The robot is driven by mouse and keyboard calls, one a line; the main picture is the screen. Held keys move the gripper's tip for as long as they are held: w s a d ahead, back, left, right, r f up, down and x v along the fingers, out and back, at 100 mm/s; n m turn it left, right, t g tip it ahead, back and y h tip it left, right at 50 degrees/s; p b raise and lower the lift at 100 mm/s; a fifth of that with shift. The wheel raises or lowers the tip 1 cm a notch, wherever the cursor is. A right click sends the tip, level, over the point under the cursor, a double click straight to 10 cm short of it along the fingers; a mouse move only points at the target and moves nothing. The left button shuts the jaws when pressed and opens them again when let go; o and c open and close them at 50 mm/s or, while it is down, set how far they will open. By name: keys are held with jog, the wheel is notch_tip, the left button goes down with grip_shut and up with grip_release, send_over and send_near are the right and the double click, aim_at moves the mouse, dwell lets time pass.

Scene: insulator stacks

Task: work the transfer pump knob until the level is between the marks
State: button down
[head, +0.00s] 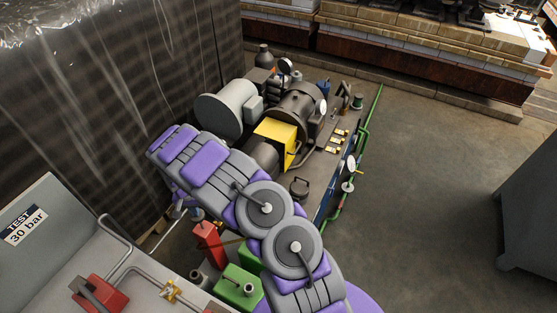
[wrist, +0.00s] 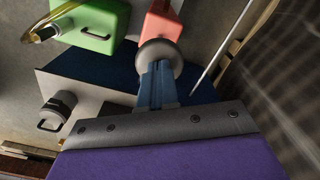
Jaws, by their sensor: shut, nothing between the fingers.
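My gripper (wrist: 158,76) shows in the wrist view as narrow blue fingers, shut with nothing between them. Their tips are at a round grey knob-like disc (wrist: 159,53); I cannot tell whether they touch it. I cannot tell for sure that this disc is the transfer pump knob. In the head view my gripper (head: 194,213) is small and partly hidden at the end of the purple and grey arm, low above the floor side of the skid. No level or level marks can be made out in either view.
A red box (head: 208,245) and a green box (head: 238,286) stand near my gripper; they also show in the wrist view. A skid with a motor, yellow guard (head: 276,140) and gauges lies beyond.

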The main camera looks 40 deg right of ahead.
jog(key=shift+f+b, duration=0.85)
jog(key=shift+f, duration=1.15)
jog(key=shift+r, duration=0.15)
jog(key=shift+r+p, duration=1.55)
jog(key=shift+r, duration=2.5)
